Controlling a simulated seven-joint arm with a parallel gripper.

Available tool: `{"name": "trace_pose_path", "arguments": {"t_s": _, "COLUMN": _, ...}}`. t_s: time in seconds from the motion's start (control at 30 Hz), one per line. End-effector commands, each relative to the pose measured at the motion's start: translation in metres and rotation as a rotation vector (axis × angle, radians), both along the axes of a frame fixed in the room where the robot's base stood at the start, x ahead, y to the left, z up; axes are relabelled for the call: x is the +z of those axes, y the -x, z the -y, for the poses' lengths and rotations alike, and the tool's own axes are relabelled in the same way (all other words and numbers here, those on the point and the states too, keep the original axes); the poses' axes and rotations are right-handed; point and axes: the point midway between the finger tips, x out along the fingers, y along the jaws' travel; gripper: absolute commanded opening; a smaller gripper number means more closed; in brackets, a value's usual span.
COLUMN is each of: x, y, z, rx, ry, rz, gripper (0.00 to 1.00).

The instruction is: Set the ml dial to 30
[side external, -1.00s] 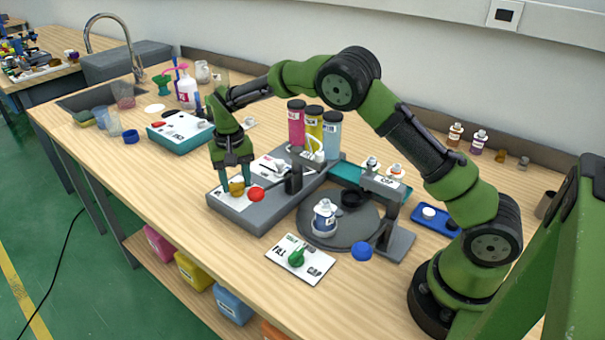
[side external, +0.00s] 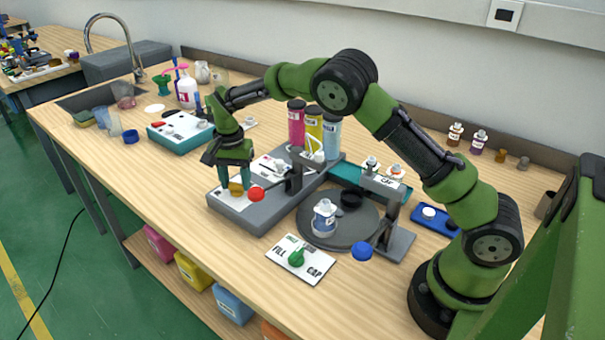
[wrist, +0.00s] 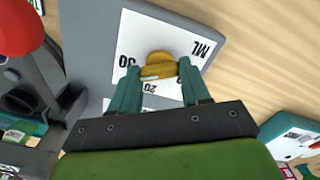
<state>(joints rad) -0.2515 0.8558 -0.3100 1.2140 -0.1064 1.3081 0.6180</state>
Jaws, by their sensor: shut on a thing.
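My gripper (wrist: 160,82) points down over the plate and is shut on the knob, one teal finger on each side. In the side view my gripper (side external: 237,185) stands at the dial. The fingers hide part of the scale, and I cannot tell the exact setting.
A round turntable (side external: 345,235) holds a bottle (side external: 324,218). A FILL/CAP plate with a green knob (side external: 297,257) lies in front.

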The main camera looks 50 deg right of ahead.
Motion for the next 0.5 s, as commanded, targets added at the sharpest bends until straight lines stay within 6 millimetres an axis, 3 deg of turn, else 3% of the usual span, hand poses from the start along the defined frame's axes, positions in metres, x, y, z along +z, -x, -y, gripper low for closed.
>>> {"name": "trace_pose_path", "arguments": {"t_s": 0.33, "x": 0.0018, "y": -0.0004, "z": 0.0003, "rx": -0.01, "ry": -0.001, "rz": 0.003, "gripper": 0.16}}
{"name": "trace_pose_path", "arguments": {"t_s": 0.37, "x": 0.0018, "y": -0.0005, "z": 0.0004, "rx": -0.01, "ry": -0.001, "rz": 0.003, "gripper": 0.48}}
{"name": "trace_pose_path", "arguments": {"t_s": 0.5, "x": 0.0013, "y": -0.0004, "z": 0.0005, "rx": -0.009, "ry": -0.001, "rz": 0.002, "gripper": 0.7}}
